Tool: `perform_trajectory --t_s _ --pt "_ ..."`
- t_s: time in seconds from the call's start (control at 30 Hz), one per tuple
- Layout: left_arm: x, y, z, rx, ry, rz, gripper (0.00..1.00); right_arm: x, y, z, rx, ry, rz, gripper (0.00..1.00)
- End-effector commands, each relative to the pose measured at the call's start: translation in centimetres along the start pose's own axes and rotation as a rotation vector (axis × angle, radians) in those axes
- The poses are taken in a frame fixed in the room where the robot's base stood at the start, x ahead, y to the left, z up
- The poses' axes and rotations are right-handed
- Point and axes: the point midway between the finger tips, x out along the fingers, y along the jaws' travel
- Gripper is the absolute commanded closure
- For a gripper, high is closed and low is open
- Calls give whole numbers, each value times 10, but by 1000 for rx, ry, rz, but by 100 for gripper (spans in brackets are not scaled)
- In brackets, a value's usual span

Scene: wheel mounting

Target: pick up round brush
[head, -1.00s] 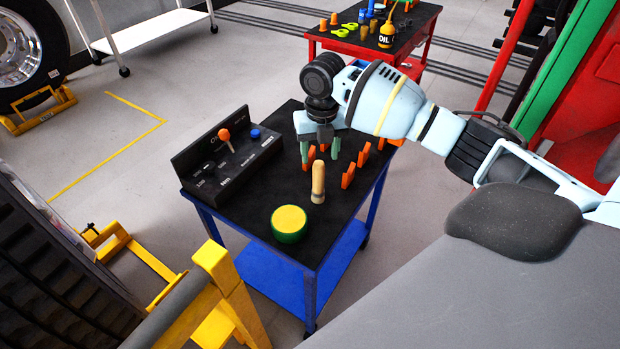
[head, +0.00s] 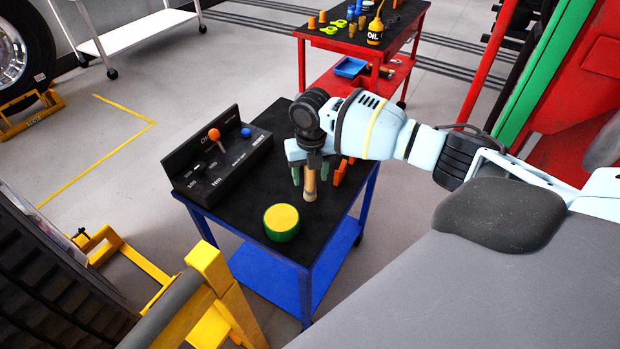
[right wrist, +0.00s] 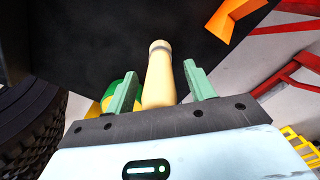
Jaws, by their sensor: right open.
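The round brush, seen as a light wooden handle (head: 310,186), stands upright on the black top of the blue cart (head: 237,222). Its lower end is not clear. My right gripper (head: 311,174) is open over it, with green fingers on either side of the handle. In the right wrist view the handle (right wrist: 160,78) stands between the two fingers of my right gripper (right wrist: 162,88), with a gap at the right finger; the left one is closer. My left gripper is not in view.
A green pot with a yellow top (head: 281,222) stands in front of the handle. A black control box (head: 218,158) with knobs is at the cart's left edge. Orange pieces (head: 341,173) stand right of the gripper. A red cart (head: 330,55) is behind.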

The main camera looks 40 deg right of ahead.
Motion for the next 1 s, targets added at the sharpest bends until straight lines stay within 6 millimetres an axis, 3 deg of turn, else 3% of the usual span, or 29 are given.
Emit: perform_trajectory --t_s 0.23,0.6,0.87,1.0 --pt "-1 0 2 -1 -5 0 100 1 0 0 0 0 0 47" --pt "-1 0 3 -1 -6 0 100 0 0 0 0 0 1 94" --pt "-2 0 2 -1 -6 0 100 -3 0 0 0 -2 1 94" --pt "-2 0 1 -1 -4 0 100 -19 0 1 1 -3 3 94"
